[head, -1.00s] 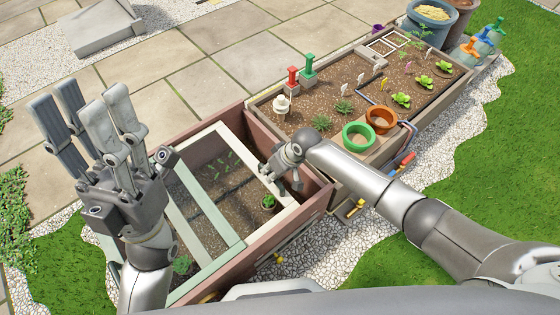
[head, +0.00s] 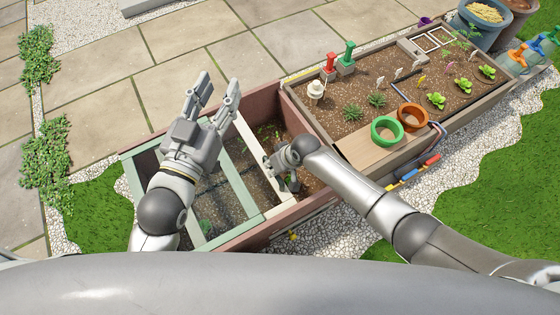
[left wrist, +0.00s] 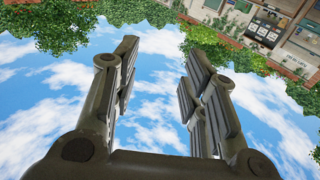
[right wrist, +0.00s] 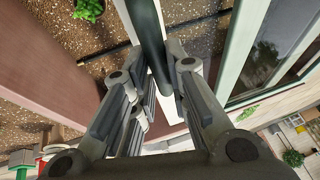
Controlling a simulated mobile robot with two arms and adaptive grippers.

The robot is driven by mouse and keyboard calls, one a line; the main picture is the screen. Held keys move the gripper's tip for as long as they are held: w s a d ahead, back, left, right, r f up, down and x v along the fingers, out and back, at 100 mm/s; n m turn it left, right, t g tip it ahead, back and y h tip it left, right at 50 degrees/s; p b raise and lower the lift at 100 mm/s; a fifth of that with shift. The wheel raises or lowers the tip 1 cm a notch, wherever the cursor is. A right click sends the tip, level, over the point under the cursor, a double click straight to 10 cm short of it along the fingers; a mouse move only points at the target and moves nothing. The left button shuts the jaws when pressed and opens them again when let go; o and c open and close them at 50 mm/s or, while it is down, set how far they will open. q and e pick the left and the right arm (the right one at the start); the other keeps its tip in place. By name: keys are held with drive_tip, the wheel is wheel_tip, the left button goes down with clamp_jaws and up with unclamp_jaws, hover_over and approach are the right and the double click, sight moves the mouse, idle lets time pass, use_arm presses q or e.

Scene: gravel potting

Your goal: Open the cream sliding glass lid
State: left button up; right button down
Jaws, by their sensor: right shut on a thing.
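The cream sliding glass lid (head: 247,134) lies on the reddish-brown planting frame (head: 301,213); its cream edge bar crosses the frame's middle. To its right, a strip of soil (head: 305,158) is uncovered. A green-framed lid (head: 236,171) covers the left part. My right gripper (head: 284,180) is at the cream bar. In the right wrist view, its fingers (right wrist: 160,88) are shut around a dark upright bar (right wrist: 148,38) beside the cream frame. Its grip is partly hidden in the head view. My left gripper (head: 214,92) is open and empty, raised over the frame, fingers pointing up.
Paving behind is clear.

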use_arm(q)
drive_tip(key=shift+a+f+g+y, duration=0.1)
drive_tip(key=shift+f+g+y, duration=0.2)
drive_tip(key=shift+f, duration=0.4)
use_arm(e)
drive_tip(key=shift+s+a+f, duration=0.1)
drive_tip(key=shift+s+a, duration=0.1)
drive_tip(key=shift+s, duration=0.05)
drive_tip(key=c, duration=1.4)
unclamp_jaws()
drive_tip(key=shift+r, duration=0.2)
drive_tip(key=v, duration=1.1)
drive_tip(key=shift+d+r, duration=0.25)
drive_tip(key=shift+r, duration=0.05)
drive_tip(key=shift+a, duration=0.1)
